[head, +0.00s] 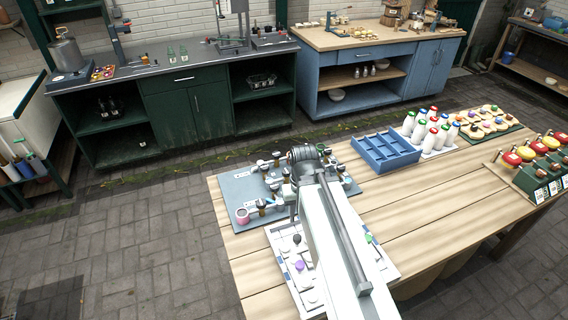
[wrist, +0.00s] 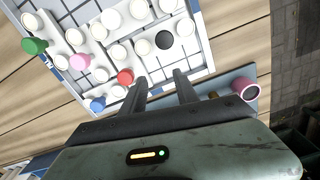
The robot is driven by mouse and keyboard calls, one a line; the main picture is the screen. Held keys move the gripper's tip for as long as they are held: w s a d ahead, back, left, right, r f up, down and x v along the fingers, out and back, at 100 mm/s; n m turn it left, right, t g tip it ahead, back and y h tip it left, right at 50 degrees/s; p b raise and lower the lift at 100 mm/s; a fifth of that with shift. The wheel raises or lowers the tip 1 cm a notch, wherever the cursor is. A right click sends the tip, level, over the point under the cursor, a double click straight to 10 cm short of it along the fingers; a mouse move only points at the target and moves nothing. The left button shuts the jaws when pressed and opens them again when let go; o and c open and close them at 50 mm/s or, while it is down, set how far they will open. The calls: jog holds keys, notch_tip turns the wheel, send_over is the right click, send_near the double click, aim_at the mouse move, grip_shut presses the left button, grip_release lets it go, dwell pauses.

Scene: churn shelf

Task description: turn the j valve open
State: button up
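Several small valves with dark and brass parts, one of them at the back (head: 276,158), stand on a grey-blue board (head: 232,185) at the left end of the wooden table. I cannot read any letters, so I cannot tell which is the j valve. My arm hides part of the board in the head view. In the wrist view my gripper (wrist: 160,82) is open, its two dark fingers apart with nothing between them. The fingers point over the edge of a white gridded tray. The board's edge (wrist: 228,76) shows right of the fingers.
A blue divided box (head: 386,150) and white bottles (head: 420,131) stand further right.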

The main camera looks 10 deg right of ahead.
jog(key=o, duration=0.4)
jog(key=shift+c, duration=0.2)
jog(key=shift+o, duration=0.4)
jog(key=w+r+m+p, duration=0.2)
jog(key=w+m, duration=0.5)
jog(key=w, duration=0.7)
jog(key=shift+w+d+r+p, duration=0.15)
jog(key=shift+d+r+p, duration=0.15)
jog(key=shift+d+r, duration=0.05)
jog(key=r+m+p, duration=0.2)
jog(key=m, duration=0.5)
send_over(287, 171)
jog(key=shift+d+f+t, duration=0.1)
jog(key=shift+f+t, duration=0.15)
jog(key=shift+t, duration=0.05)
jog(key=shift+f+b, duration=0.5)
jog(key=shift+b, duration=0.25)
notch_tip(287, 171, down, 7)
jog(key=b, duration=0.7)
jog(key=shift+w, duration=0.15)
grip_shut()
